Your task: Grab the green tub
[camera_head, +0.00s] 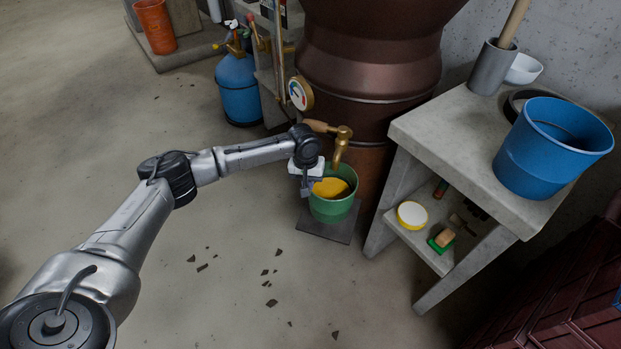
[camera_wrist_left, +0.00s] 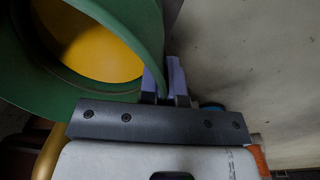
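The green tub (camera_head: 333,209) stands upright on a dark square plate on the floor, below a brass tap, with yellow contents inside. In the left wrist view the tub (camera_wrist_left: 120,20) fills the upper left, its yellow contents (camera_wrist_left: 90,45) showing. My left gripper (camera_head: 309,188) is at the tub's left rim. In the wrist view its two pale fingers (camera_wrist_left: 164,80) are close together, one on each side of the tub's wall, with the green wall between them. The fingertips are partly hidden by the wall. My right gripper is in neither view.
The brass tap (camera_head: 342,145) hangs just above the tub from a large brown vessel (camera_head: 375,60). A concrete bench (camera_head: 450,135) with a blue bucket (camera_head: 545,155) stands to the right. A blue tank (camera_head: 238,90) stands behind left. The floor in front is open, with dark fragments.

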